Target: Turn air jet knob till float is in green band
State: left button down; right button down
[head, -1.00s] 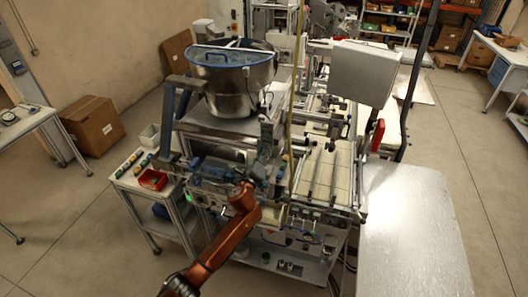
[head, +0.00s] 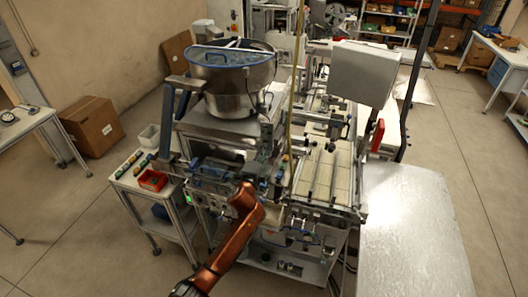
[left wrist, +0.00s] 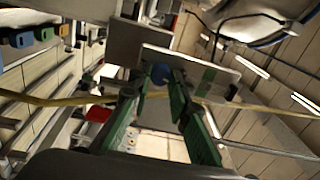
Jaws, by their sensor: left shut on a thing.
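My left gripper (head: 264,172) is at the front of the feeder machine, below and right of the metal bowl. It is small and partly hidden by my orange wrist in the head view. In the left wrist view its two green fingers (left wrist: 159,80) are closed on a round blue knob (left wrist: 160,73). A dark green band (left wrist: 207,79) shows on a pale panel just right of the knob. I cannot make out the float. My right gripper is in neither view.
A steel bowl with a blue rim (head: 232,75) stands above the work area. A thin yellow hose (left wrist: 60,101) crosses behind the fingers. A red bin (head: 153,180) sits on a side table at left. A bare metal table (head: 410,230) stands at right.

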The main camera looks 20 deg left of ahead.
pick_arm(q)
jog(key=shift+f, duration=0.1)
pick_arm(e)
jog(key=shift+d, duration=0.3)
pick_arm(q)
jog(key=c, duration=1.8)
grip_release()
jog(key=s, duration=0.8)
jog(key=shift+a, duration=0.2)
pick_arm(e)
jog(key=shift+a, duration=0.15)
